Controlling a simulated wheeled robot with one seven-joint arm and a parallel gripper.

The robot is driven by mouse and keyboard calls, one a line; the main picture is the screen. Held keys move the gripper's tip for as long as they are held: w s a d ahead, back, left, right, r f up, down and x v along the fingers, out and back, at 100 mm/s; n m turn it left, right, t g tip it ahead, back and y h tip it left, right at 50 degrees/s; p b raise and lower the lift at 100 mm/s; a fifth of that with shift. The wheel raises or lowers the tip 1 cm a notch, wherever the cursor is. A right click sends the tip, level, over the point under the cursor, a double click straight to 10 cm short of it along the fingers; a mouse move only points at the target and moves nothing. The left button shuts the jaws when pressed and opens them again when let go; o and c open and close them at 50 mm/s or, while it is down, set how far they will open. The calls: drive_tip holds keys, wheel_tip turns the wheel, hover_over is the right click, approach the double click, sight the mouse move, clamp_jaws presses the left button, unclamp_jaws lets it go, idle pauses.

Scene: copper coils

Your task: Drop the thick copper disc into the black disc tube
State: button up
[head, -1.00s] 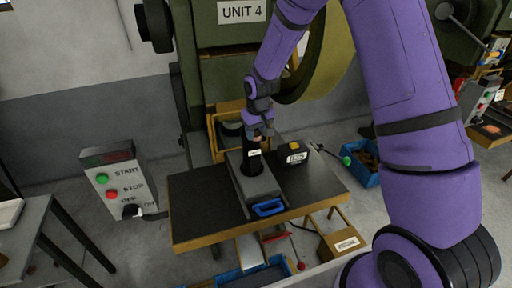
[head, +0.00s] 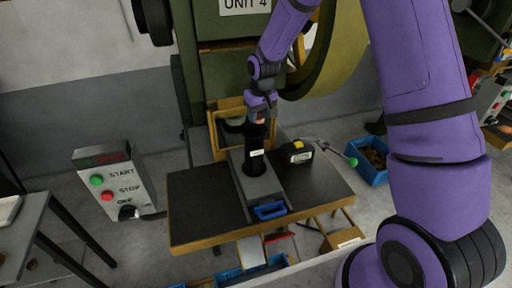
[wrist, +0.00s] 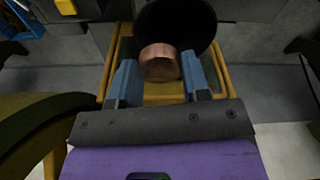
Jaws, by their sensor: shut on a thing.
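The thick copper disc (wrist: 160,63) is held between the two blue fingers of my gripper (wrist: 159,68) in the wrist view. In the head view my gripper (head: 261,112) is just above the black disc tube (head: 254,165), and the disc shows as a small copper patch (head: 261,121) at the tube's top. The tube stands upright with a white label. In the wrist view the tube's dark round mouth (wrist: 185,18) lies beyond the disc, which overlaps its near edge. I cannot tell whether the disc touches the rim.
The tube stands on a grey plate with a blue handle (head: 270,210) on a dark table (head: 200,205). A yellow frame (head: 217,134) of the green press is behind. A control box (head: 115,182) stands at left.

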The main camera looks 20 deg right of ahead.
drive_tip(key=shift+f, duration=1.6)
drive_tip(key=o, duration=1.1)
drive_tip(key=r, duration=0.3)
drive_tip(key=s+r, duration=0.1)
drive_tip(key=r, duration=0.6)
drive_tip(key=shift+s+d+r, duration=0.15)
drive_tip(key=shift+r, duration=0.2)
